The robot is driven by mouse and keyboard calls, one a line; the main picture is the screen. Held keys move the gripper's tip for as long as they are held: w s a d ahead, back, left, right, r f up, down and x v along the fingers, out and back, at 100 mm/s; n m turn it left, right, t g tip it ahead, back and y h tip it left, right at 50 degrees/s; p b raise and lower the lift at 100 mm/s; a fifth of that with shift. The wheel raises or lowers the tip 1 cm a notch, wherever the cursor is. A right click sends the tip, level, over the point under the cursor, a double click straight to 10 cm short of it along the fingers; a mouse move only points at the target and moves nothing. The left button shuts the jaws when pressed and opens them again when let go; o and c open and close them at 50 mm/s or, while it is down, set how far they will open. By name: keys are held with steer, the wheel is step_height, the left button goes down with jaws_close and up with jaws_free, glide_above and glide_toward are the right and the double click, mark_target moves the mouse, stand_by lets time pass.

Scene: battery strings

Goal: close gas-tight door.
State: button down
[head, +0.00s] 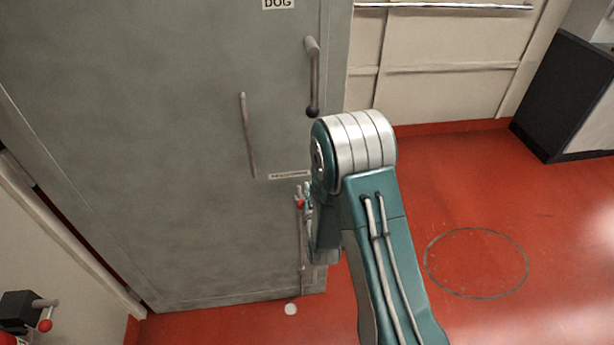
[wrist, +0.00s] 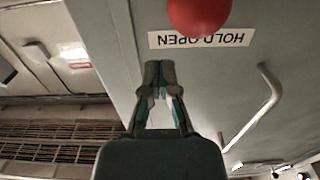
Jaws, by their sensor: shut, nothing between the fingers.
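The grey gas-tight door (head: 190,180) fills the left of the head view, its free right edge standing in front of the cream wall. It carries a lever with a black knob (head: 313,80), a slim pull handle (head: 247,135) and a small label (head: 288,175). A red ball (head: 299,203) shows low near its right edge. In the wrist view the red ball (wrist: 200,12) is close, by an upside-down HOLD OPEN label (wrist: 203,39); the pull handle (wrist: 250,115) is at right. My gripper (wrist: 160,72) is shut and empty, apparently near the ball; contact is unclear. My arm mostly hides it in the head view.
A black box with a red-ball lever (head: 22,311) is at lower left. A dark cabinet (head: 563,98) stands at the right. The red floor (head: 480,200) is clear to the right, with a circular mark. A white disc (head: 290,309) lies below the door.

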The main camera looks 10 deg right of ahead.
mark_target(306, 171)
steer(key=shift+w, duration=2.4)
steer(key=shift+w, duration=0.1)
